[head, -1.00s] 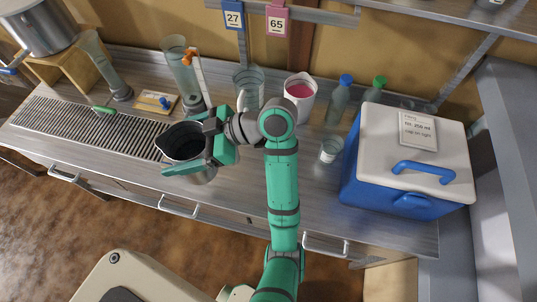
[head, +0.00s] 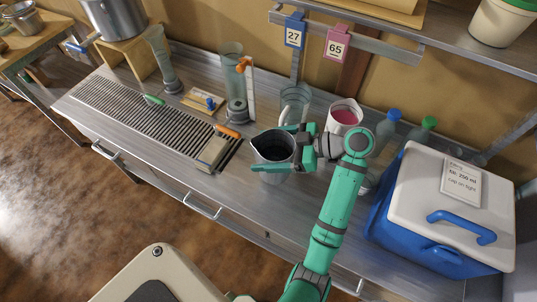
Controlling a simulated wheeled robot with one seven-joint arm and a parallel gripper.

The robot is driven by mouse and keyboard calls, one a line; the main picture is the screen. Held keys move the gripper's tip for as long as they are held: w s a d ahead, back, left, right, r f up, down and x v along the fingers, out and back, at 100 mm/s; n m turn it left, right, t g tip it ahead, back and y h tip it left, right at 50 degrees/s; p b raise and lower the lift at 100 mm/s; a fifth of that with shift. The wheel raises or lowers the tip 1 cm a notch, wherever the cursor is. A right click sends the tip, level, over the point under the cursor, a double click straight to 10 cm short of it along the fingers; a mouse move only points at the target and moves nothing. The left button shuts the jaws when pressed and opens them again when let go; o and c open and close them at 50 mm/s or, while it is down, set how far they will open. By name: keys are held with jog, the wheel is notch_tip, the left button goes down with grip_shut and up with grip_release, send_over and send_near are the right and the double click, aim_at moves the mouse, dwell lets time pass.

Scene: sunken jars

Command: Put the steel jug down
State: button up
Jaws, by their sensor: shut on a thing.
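The steel jug (head: 272,147) is upright, with its dark open mouth facing up, over the metal worktop (head: 225,184) just right of the slatted drain grid (head: 135,112). My gripper (head: 284,152) is shut on the jug from the right, with green fingers along its sides. The near finger hides part of the jug's front wall. I cannot tell whether the jug's base touches the worktop.
Behind the jug stand a clear jug (head: 294,101) and a white container of pink liquid (head: 345,117). A blue cooler (head: 402,232) is to the right. The worktop's front strip is bare.

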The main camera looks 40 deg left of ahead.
jog(key=shift+w+d+f, duration=0.3)
jog(key=shift+w+f, duration=0.05)
jog(key=shift+f, duration=0.15)
jog(key=shift+s+a+f, duration=0.1)
jog(key=shift+f, duration=1.45)
jog(key=o, duration=1.8)
jog(key=shift+o, duration=0.2)
jog(key=shift+v, duration=3.85)
jog(key=shift+s, duration=0.1)
